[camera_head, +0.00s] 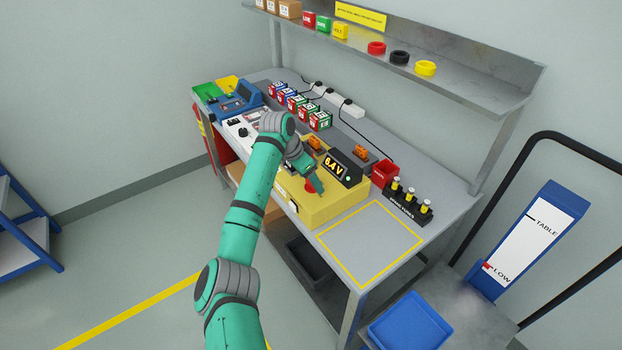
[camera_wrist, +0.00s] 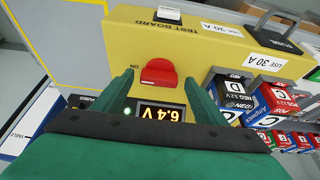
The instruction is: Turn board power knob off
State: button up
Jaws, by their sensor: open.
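The yellow test board (camera_head: 322,212) sits on the workbench, and its yellow face (camera_wrist: 215,40) fills much of the wrist view. The red power knob (camera_wrist: 159,72) is on that face, with "ON" printed beside it; a bit of the knob (camera_head: 310,186) shows beside my gripper in the head view. The display (camera_head: 348,165) reads 6.4 V, with a green light beside it. My gripper (camera_wrist: 158,82) is open over the board. Its fingers are on either side of the knob in the wrist view, without visible contact. Finger depth relative to the knob is unclear.
Several labelled battery blocks (camera_head: 300,105) stand behind the board. A red bin (camera_head: 384,172) and a black fuse rack (camera_head: 408,203) stand to its right. A yellow-outlined bench area (camera_head: 370,243) is clear. A shelf (camera_head: 460,80) overhangs the bench.

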jog(key=shift+d, duration=0.1)
jog(key=c, duration=1.1)
jog(key=shift+o, duration=0.2)
